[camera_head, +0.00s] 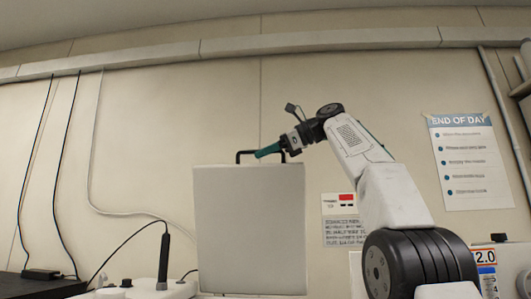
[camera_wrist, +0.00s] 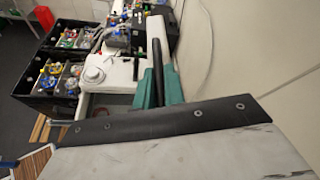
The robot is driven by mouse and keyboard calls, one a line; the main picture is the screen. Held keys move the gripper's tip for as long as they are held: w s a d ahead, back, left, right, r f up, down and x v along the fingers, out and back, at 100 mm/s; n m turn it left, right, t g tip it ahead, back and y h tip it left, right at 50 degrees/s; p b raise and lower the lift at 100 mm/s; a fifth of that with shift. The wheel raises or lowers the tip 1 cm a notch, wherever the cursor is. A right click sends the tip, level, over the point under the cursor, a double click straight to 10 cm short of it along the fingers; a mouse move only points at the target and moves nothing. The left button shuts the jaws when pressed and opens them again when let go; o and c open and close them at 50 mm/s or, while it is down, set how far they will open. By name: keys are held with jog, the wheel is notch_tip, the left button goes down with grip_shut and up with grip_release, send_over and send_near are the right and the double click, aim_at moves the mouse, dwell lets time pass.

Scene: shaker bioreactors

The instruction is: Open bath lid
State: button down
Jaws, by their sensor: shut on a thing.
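The bath lid (camera_head: 250,235) is a plain pale panel standing about upright in the head view, its broad face toward the camera. A black bar handle (camera_head: 243,153) sits along its top edge. My gripper (camera_head: 264,151) reaches in from the right, and its teal fingers are shut on the handle. In the wrist view, the teal fingers of my gripper (camera_wrist: 160,88) lie on both sides of the dark handle bar (camera_wrist: 159,55). The bath's opening is hidden behind the lid in the head view.
An upright black probe (camera_head: 163,260) with a cable stands left of the lid. A notice (camera_head: 343,220) and an End of Day poster (camera_head: 468,160) hang on the wall behind. The wrist view shows black crates (camera_wrist: 28,82) of bottles and a white bench device (camera_wrist: 118,72).

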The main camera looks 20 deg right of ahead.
jog(key=shift+w+f, duration=0.1)
jog(key=c, duration=1.8)
grip_release()
jog(key=shift+o, duration=0.2)
jog(key=shift+d, duration=0.15)
jog(key=shift+s+d, duration=0.3)
jog(key=shift+d, duration=0.05)
jog(key=s+d, duration=0.7)
jog(key=d, duration=0.2)
jog(key=shift+s+d+r, duration=0.15)
jog(key=shift+s+r, duration=0.05)
jog(key=shift+s, duration=0.05)
